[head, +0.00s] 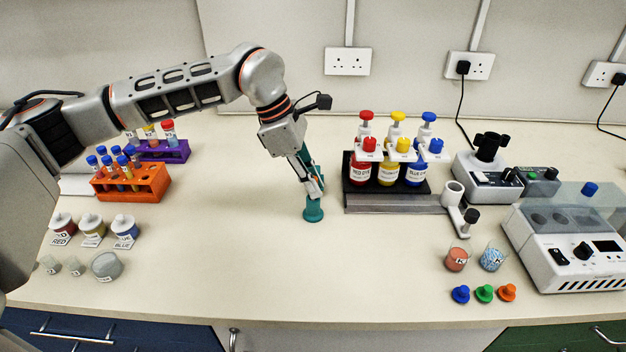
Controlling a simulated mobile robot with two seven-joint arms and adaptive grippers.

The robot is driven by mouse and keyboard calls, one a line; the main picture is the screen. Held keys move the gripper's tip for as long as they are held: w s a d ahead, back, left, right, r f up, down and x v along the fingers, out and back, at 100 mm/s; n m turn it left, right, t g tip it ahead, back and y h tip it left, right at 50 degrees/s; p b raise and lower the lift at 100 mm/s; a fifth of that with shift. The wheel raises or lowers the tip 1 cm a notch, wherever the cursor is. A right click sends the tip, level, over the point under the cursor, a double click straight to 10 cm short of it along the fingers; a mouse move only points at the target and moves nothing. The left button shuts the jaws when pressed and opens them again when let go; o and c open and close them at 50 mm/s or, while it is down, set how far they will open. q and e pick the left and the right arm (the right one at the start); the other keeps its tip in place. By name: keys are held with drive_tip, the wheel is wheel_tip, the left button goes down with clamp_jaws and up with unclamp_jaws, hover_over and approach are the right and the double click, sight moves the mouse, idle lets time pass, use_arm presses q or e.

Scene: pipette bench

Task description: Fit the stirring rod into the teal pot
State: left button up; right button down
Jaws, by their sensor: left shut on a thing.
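Whether the rod is inside the pot cannot be told. My right gripper is out of view.
A black rack (437,188) of dye bottles stands to the right of the pot. An orange tube rack (148,190) and a purple rack (176,153) stand at left, near small jars. Instruments (575,240) fill the right side. The bench in front of the pot is clear.

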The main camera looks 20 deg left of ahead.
use_arm(q)
drive_tip(key=o, duration=0.9)
drive_tip(key=v, duration=1.2)
